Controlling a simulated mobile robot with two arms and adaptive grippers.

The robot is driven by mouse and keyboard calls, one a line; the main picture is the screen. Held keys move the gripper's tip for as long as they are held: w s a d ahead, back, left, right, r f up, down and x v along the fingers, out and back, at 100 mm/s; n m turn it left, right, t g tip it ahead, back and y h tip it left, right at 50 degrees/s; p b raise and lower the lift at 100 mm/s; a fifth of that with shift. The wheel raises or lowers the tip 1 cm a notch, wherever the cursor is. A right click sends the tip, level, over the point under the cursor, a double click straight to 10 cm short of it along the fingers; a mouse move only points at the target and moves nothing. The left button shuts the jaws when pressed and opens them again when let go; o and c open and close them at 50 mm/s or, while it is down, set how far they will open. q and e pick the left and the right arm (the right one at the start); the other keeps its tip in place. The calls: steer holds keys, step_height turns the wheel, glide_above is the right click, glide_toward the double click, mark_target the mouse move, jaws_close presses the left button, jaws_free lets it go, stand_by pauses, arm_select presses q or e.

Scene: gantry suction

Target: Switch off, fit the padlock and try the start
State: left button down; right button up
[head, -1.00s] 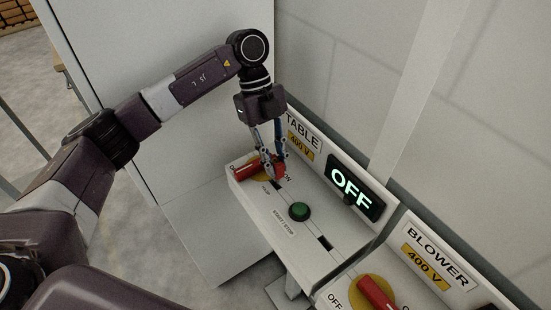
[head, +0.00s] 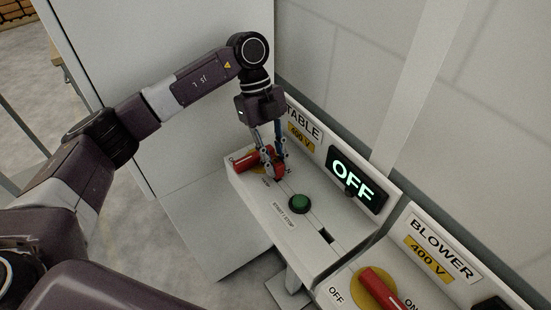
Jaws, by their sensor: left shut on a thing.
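The TABLE switch box (head: 290,239) stands at the centre, its display (head: 352,181) reading OFF. Its red rotary handle (head: 250,161) lies over a yellow disc at the box's far left end, partly hidden by my gripper. My left gripper (head: 272,165) points down there, its fingers shut on a small red body that looks like the padlock (head: 278,173). This red body is right beside the handle and above the slotted strip. Whether its shackle passes through anything is hidden. A green start/stop button (head: 299,203) sits nearer on the same box. My right gripper is out of view.
The BLOWER box (head: 420,285) adjoins at the lower right, with its own red handle (head: 380,290) on a yellow disc. A pale cabinet (head: 190,100) stands behind my left arm. A wall and an upright post (head: 425,85) stand along the right.

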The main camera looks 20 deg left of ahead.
arm_select(q)
steer(key=shift+f, duration=0.6)
steer(key=c, duration=1.7)
jaws_free()
steer(key=shift+r, duration=0.15)
steer(key=v, duration=0.7)
steer(key=shift+a+r, duration=0.15)
